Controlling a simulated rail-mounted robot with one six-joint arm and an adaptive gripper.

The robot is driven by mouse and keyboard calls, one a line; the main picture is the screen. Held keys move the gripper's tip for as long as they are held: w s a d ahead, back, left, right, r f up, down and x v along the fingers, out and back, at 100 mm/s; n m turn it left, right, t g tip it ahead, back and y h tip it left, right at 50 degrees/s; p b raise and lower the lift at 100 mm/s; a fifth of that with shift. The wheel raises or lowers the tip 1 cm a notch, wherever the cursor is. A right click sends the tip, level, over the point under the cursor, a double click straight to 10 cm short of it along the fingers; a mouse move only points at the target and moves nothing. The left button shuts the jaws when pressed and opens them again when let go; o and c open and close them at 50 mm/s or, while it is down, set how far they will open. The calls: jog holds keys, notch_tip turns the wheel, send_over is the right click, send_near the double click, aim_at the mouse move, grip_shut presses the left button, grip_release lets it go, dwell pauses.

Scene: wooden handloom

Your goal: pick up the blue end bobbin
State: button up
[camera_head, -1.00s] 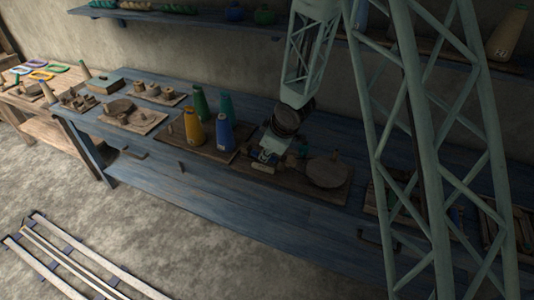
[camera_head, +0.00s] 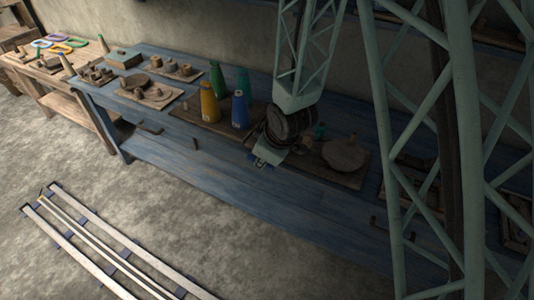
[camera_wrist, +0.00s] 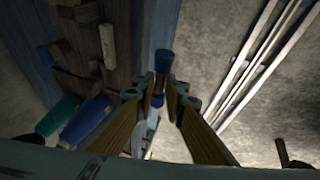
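The blue end bobbin (camera_wrist: 163,62) shows in the wrist view, with a blue end at the top and another blue part lower down. It sits between the two fingers of my gripper (camera_wrist: 160,86), which are closed in on it from both sides. Its lower part is partly hidden by the fingers. In the head view my gripper (camera_head: 268,158) is at the front of the blue bench (camera_head: 215,165), beside the dark board with the round disc (camera_head: 345,153). The bobbin cannot be made out clearly there.
Boards with small wooden parts (camera_head: 150,92) lie farther left. Pale rails (camera_head: 100,245) lie on the floor, which is otherwise open in front.

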jog(key=shift+s+a, duration=0.25)
jog(key=shift+s, duration=0.35)
jog(key=shift+d, duration=0.15)
dwell(0.3)
